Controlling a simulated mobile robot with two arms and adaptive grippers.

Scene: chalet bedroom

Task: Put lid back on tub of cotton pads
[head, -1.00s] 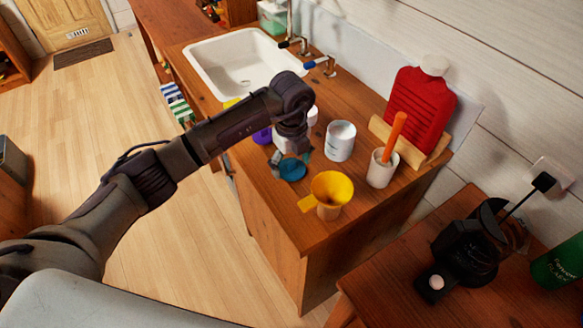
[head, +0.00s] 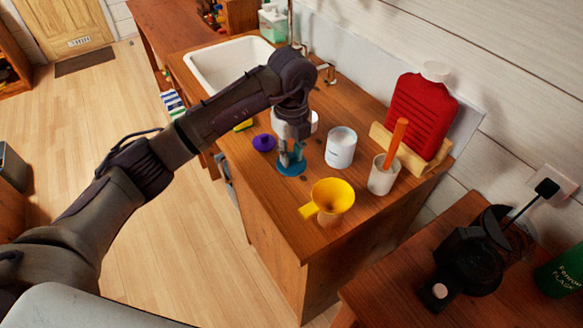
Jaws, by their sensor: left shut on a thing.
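My left gripper (head: 289,158) reaches down over the wooden counter, shut on a round blue lid (head: 291,169) at its fingertips. The lid is near or just above the wood; the exact gap is hard to tell. A white tub (head: 340,149) with faint lettering stands upright to the right of the gripper, apart from it. I cannot make out cotton pads inside. Another white container (head: 314,121) is mostly hidden behind my left wrist. A purple lid with a knob (head: 263,142) lies to the left of the gripper. My right gripper is not in view.
A yellow funnel (head: 333,196) stands near the counter's front corner. A white pot with an orange-handled tool (head: 383,176) and a red hot-water bottle (head: 418,112) stand at right. A sink (head: 228,68) lies behind. A black coffee maker (head: 476,252) is on the lower-right table.

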